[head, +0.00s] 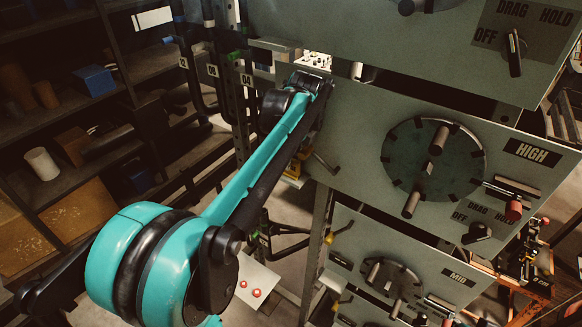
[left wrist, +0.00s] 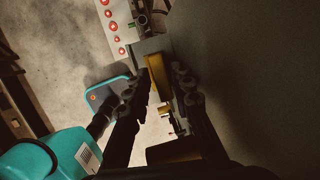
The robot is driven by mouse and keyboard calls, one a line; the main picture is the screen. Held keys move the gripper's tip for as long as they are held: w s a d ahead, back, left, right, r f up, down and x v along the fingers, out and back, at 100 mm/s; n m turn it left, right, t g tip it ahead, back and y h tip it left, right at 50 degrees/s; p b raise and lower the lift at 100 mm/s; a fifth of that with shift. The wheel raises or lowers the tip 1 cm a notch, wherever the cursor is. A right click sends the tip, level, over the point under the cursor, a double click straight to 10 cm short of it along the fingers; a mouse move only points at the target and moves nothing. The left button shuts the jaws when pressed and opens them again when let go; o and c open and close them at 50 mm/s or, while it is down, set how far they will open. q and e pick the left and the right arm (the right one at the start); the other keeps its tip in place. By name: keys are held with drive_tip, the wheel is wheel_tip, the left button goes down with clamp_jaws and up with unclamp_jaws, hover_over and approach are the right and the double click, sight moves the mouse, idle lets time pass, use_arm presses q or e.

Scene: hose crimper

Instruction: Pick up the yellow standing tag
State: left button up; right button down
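A yellow block-like piece (left wrist: 158,77), which looks like the yellow standing tag, shows in the left wrist view beside a dark grey panel edge. My left gripper (left wrist: 156,88) has its two dark fingers apart, one on each side of this piece. A gap shows on the left finger's side; I cannot tell whether the right finger touches it. In the head view my teal left arm reaches up to the panel's left edge, and its fingers are hidden there. A small yellow part (head: 292,174) shows behind the arm. My right gripper is not in view.
A large grey panel (head: 350,130) with a round dial (head: 433,160) marked HIGH stands right of my left arm. A lower panel carries a MID dial (head: 390,284). Dark shelves (head: 60,120) stand at left. A pale plate with red buttons (left wrist: 115,38) is near the gripper.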

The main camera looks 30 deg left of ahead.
use_arm(q)
drive_tip(key=shift+w, duration=0.1)
clamp_jaws()
drive_tip(key=shift+r, duration=0.15)
